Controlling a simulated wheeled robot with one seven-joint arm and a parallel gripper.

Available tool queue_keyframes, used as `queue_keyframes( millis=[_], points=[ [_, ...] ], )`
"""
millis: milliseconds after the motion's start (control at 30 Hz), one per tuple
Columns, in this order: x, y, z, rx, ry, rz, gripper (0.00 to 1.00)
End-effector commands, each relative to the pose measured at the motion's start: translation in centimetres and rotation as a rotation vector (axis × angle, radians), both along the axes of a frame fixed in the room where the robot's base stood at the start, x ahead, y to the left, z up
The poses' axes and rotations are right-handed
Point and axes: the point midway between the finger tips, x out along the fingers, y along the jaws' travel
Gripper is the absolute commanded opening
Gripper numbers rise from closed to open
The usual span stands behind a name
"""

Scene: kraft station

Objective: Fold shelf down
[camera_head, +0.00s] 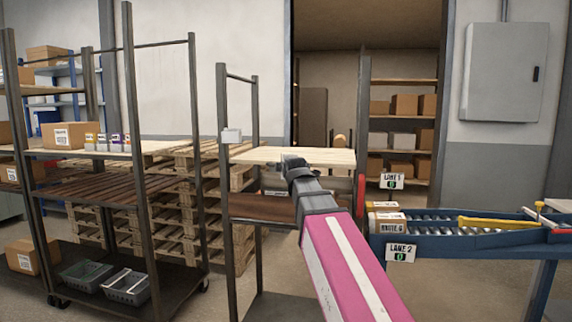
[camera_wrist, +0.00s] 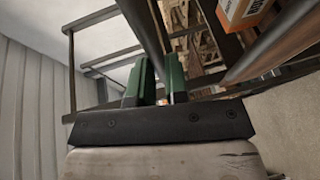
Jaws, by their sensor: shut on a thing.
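The pale wooden shelf (camera_head: 300,155) lies roughly level on a dark-framed rack at the middle of the head view. My gripper (camera_head: 291,163) is at its front edge, near the middle of its width, and covers part of that edge. In the wrist view my gripper (camera_wrist: 155,88) shows two green fingers close together, with a dark post behind them. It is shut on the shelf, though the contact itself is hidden.
A darker board (camera_head: 262,207) sits below the shelf on the same rack. A loaded rack (camera_head: 128,90) stands at the left. The blue roller conveyor (camera_head: 470,245) is close on the right, with a yellow-handled tool (camera_head: 497,222) on it.

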Motion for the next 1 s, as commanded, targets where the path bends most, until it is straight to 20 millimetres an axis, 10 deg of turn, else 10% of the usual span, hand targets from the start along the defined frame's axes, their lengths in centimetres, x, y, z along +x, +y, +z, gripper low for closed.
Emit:
queue_keyframes(
  millis=[367,400,467,1000],
  points=[
    [-0.3,-0.01,-1.58,0.009,0.041,-0.001,0.0],
    [-0.3,-0.01,-1.59,0.009,0.041,-0.001,0.25],
    [-0.31,-0.01,-1.57,0.009,0.041,-0.001,0.4],
    [-0.19,-0.05,-1.16,0.004,0.035,-0.003,0.4]
  ],
)
